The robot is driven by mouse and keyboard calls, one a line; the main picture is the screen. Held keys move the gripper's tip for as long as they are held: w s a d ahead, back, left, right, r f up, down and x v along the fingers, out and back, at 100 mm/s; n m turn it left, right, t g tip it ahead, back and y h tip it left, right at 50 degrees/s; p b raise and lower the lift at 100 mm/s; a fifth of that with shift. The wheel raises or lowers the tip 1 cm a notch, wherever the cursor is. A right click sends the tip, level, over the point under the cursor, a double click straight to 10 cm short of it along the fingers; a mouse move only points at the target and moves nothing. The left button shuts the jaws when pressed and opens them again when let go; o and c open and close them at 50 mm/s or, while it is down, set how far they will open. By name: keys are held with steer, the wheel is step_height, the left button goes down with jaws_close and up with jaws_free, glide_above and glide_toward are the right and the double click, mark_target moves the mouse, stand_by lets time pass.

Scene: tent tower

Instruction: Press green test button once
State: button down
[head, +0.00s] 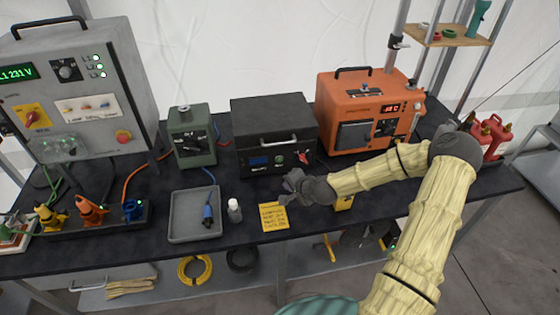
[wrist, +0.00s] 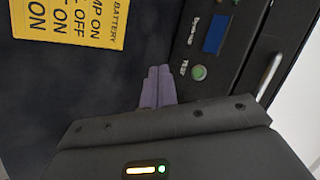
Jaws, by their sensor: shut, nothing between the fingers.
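The green test button (head: 279,160) is on the front panel of a black box (head: 272,118) in the middle of the bench. In the wrist view the round green button (wrist: 199,72) sits beside the label "TEST", to the right of my fingertips. My gripper (head: 290,180) is in front of the box, low near its front panel. In the wrist view my gripper (wrist: 158,72) has its two purple-grey fingers together with nothing between them. The fingertips appear apart from the button; the exact gap cannot be told.
A small blue display (wrist: 215,35) is next to the button. A yellow note (head: 272,218) lies on the bench with a white bottle (head: 234,210) and a grey tray (head: 194,236) to its left. A green box (head: 190,138) and an orange unit (head: 362,98) flank the black box.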

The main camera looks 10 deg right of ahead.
mark_target(279, 160)
steer(key=shift+w+p, duration=0.35)
steer(key=shift+w, duration=4)
steer(key=shift+w, duration=0.4)
steer(key=shift+w+a, duration=0.1)
steer(key=shift+w, duration=0.1)
